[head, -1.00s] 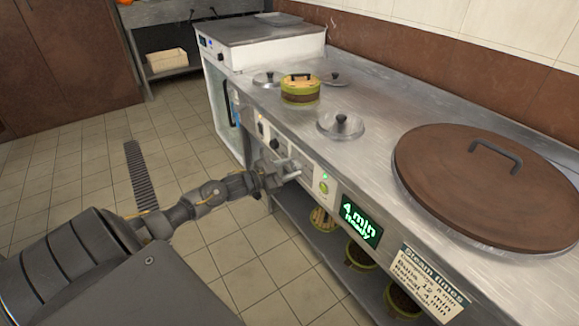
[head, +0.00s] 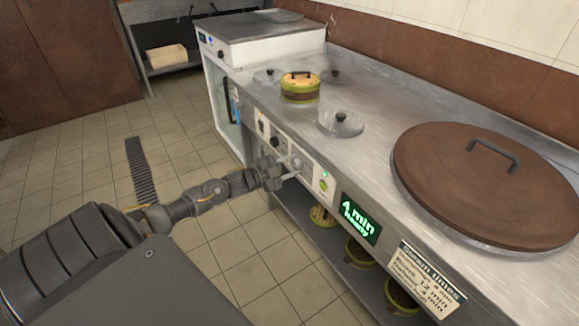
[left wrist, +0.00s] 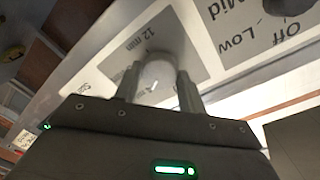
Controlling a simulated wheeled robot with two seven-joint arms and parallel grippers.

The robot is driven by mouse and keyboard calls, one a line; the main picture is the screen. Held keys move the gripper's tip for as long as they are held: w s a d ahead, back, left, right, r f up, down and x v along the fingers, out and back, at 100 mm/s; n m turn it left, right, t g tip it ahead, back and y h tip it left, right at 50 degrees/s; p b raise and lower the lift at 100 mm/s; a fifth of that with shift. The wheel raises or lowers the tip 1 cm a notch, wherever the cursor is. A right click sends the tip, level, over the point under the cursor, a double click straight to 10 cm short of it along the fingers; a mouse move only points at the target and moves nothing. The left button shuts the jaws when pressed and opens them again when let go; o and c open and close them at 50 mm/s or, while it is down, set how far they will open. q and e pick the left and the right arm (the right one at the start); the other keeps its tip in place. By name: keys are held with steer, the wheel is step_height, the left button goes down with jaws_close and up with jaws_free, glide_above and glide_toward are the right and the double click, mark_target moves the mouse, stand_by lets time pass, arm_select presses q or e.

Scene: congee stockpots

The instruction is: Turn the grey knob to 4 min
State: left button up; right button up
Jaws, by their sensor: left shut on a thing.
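The grey knob (left wrist: 158,76) is on the stove's front control panel, with a printed scale around it that includes "12 min". My left gripper (left wrist: 158,88) is shut on the knob, one finger on each side of it. In the head view my left gripper (head: 292,167) is at the panel and largely hides the knob. The green display (head: 359,219) to the right of the knob shows "4 min" with a blurred second line under it. My right gripper is in neither view.
A black knob (head: 275,142) is left of my gripper and a green button (head: 323,185) is right of it. A steamer basket (head: 300,87) and glass lids (head: 340,122) stand on the counter. A large brown lid (head: 488,185) covers the right side. More baskets sit on the shelf below.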

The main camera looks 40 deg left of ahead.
arm_select(q)
steer(key=o, duration=1)
steer(key=shift+s+a, duration=0.1)
steer(key=shift+s, duration=0.2)
steer(key=p+v, duration=0.1)
steer(key=v, duration=0.9)
steer(key=shift+s, duration=0.15)
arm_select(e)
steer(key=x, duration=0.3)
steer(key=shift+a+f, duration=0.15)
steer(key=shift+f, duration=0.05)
